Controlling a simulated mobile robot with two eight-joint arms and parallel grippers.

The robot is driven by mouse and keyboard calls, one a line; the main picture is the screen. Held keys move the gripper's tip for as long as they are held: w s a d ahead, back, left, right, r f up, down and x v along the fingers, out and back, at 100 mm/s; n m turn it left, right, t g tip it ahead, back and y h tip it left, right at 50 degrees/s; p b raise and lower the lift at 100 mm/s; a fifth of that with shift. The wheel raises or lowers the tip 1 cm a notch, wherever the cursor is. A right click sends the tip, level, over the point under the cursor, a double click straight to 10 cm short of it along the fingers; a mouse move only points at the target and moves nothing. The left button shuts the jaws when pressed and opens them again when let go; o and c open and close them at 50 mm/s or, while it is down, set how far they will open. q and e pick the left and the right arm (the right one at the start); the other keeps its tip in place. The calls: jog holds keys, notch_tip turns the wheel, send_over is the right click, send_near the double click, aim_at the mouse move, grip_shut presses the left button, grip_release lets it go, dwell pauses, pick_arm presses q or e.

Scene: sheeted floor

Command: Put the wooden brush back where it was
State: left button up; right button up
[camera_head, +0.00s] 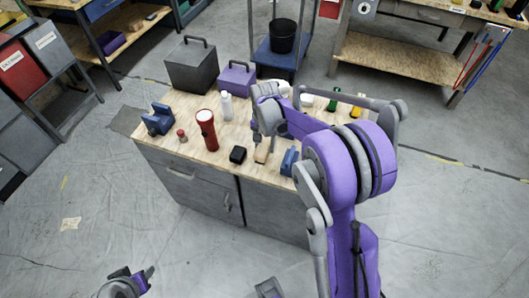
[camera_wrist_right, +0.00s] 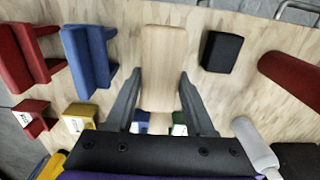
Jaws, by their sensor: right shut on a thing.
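The wooden brush (camera_head: 263,150) is a pale wood block over the front middle of the workbench top (camera_head: 190,160). In the right wrist view the brush (camera_wrist_right: 164,60) lies lengthwise between the two grey fingers. My right gripper (camera_head: 266,138) is shut on it from above, and the gripper also shows in the wrist view (camera_wrist_right: 160,90). I cannot tell whether the brush touches the bench top. Bristles are not visible. My left gripper (camera_head: 138,278) is low at the left, off the bench and away from the brush; its jaws are too small to read.
A black block (camera_head: 237,155) and a blue bracket (camera_head: 289,162) flank the brush closely. A red flashlight (camera_head: 206,130), white bottle (camera_head: 226,105) and blue vise-like piece (camera_head: 158,120) stand left. Grey (camera_head: 192,68) and purple (camera_head: 236,80) toolboxes are behind. Floor in front is clear.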

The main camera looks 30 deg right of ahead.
aim_at(265, 152)
jog(key=shift+f, duration=2.4)
jog(key=shift+f, duration=0.15)
jog(key=o, duration=1.3)
